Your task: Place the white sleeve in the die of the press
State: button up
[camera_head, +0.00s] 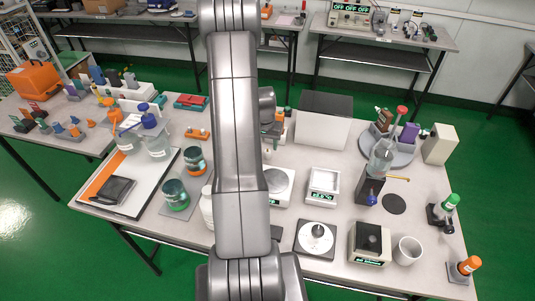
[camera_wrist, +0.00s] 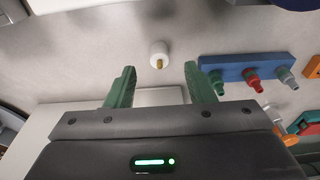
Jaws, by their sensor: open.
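A small white cylinder (camera_wrist: 159,50) with a brass-coloured tip, which looks like the white sleeve, shows in the wrist view ahead of my gripper. My gripper (camera_wrist: 159,88) is open, with its two green fingers apart and nothing between them. The white cylinder lies beyond the fingertips, roughly centred between them, and is not touched. In the head view my arm hides most of the gripper, and I cannot pick out the sleeve there. I cannot tell for sure which device is the press, and no die is clearly seen.
A blue rack (camera_wrist: 235,68) with several coloured fittings stands right of the white cylinder. In the head view, a white scale (camera_head: 323,184), a dark base with a white disc (camera_head: 316,238), a black-topped box (camera_head: 369,242) and a white cup (camera_head: 407,251) crowd the table right of my arm.

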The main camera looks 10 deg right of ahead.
aim_at(268, 154)
jog(key=shift+w+d+f+p, duration=0.1)
jog(key=shift+w+f+p, duration=0.15)
jog(key=shift+f, duration=0.7)
jog(key=shift+w+d+f+p, duration=0.1)
jog(key=shift+f+p, duration=0.25)
jog(key=shift+f, duration=0.65)
jog(key=shift+w+d+f+p, duration=0.1)
jog(key=shift+w+f+p, duration=0.15)
jog(key=shift+f, duration=0.7)
grip_shut()
